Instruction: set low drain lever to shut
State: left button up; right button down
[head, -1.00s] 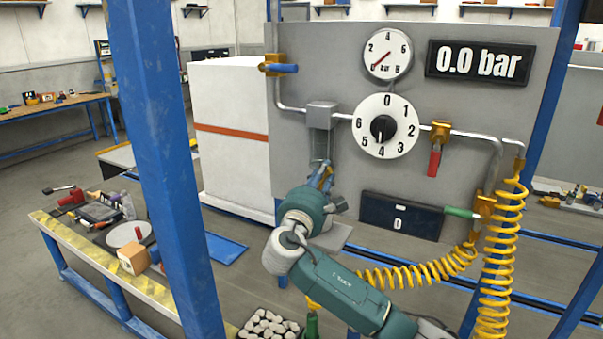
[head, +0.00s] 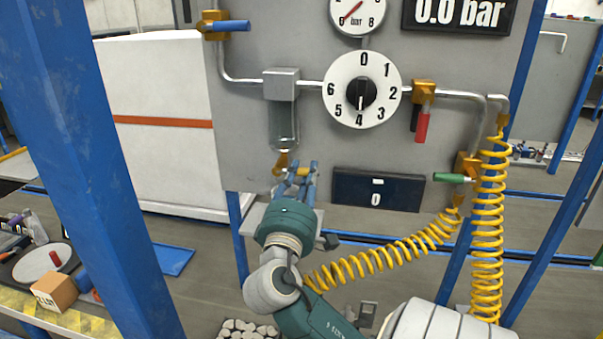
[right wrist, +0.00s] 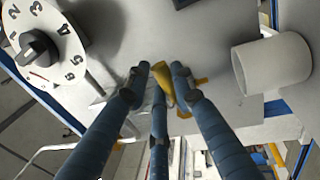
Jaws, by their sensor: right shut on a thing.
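The low drain's yellow fitting (head: 281,161) hangs under the clear bowl (head: 284,124) on the grey panel. My right gripper (head: 300,172) reaches up from below, just right of that fitting. In the right wrist view my right gripper (right wrist: 160,78) has its blue fingers closed around the yellow drain lever (right wrist: 166,88), with a finger on each side. The fingers hide part of the lever, so its exact angle is hard to read. My left gripper is not in view.
On the panel are a blue-handled valve (head: 228,26), a dial (head: 361,90), a red-handled valve (head: 423,118) and a green-handled valve (head: 455,177). A yellow coiled hose (head: 390,247) hangs to the right. A blue post (head: 95,150) stands at left.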

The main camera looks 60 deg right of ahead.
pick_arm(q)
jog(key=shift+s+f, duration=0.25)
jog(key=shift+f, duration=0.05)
pick_arm(e)
jog(key=shift+f+m, duration=0.35)
jog(key=shift+m, duration=0.05)
jog(key=c, duration=1.4)
grip_release()
jog(key=shift+c, duration=0.2)
jog(key=shift+a, duration=0.2)
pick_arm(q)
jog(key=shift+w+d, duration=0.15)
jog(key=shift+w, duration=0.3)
pick_arm(e)
jog(key=v, duration=1.1)
jog(key=shift+a, duration=0.3)
jog(key=shift+f, duration=0.1)
